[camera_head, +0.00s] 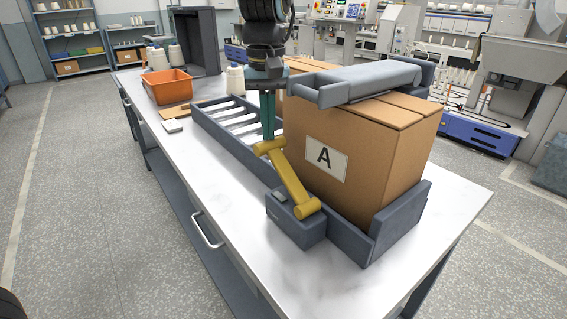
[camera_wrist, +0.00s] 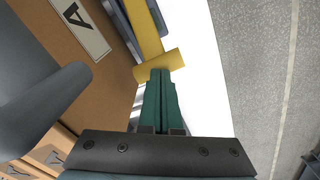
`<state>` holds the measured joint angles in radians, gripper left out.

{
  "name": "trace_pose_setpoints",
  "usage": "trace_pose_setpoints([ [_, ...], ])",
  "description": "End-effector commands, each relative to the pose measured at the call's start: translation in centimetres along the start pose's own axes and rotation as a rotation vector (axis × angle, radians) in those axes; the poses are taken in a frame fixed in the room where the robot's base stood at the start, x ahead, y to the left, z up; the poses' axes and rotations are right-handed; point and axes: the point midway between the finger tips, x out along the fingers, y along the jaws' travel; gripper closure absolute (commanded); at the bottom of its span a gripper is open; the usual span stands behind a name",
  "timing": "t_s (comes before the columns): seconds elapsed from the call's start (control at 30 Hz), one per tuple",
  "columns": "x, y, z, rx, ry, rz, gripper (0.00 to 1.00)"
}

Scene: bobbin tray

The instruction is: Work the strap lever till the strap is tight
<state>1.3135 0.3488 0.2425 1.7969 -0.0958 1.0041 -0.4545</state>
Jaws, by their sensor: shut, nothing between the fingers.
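The yellow strap lever (camera_head: 289,183) is mounted on a grey ratchet block (camera_head: 296,222) at the front of the holder. It leans up and to the left, with a crossbar handle at its top end. My gripper (camera_head: 268,138) points down with its green fingers shut and empty, its tips at the handle. In the wrist view the closed fingertips (camera_wrist: 161,72) are right beside the yellow handle (camera_wrist: 158,66); whether they touch it I cannot tell. The grey strap or padded bar (camera_head: 368,80) lies across the top of the cardboard box marked A (camera_head: 365,150).
The grey holder wall (camera_head: 400,222) surrounds the box's base. A grey tray with white bobbins (camera_head: 237,137) lies behind the lever. An orange bin (camera_head: 167,87) and white cones (camera_head: 235,79) stand farther back. The white table (camera_head: 200,190) is clear at the left and front.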

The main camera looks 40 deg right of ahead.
Motion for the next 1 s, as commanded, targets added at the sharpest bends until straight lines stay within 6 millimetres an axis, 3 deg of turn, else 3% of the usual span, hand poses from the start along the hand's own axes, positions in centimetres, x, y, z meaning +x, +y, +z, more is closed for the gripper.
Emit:
trace_pose_setpoints([
  [0.63, 4.6, -0.5, -0.7, 0.002, -0.007, -0.001, 1.00],
  [0.83, 3.6, -0.4, -0.6, 0.003, -0.006, -0.001, 1.00],
  [1.0, 1.6, -0.2, -0.3, 0.002, -0.005, 0.000, 1.00],
])
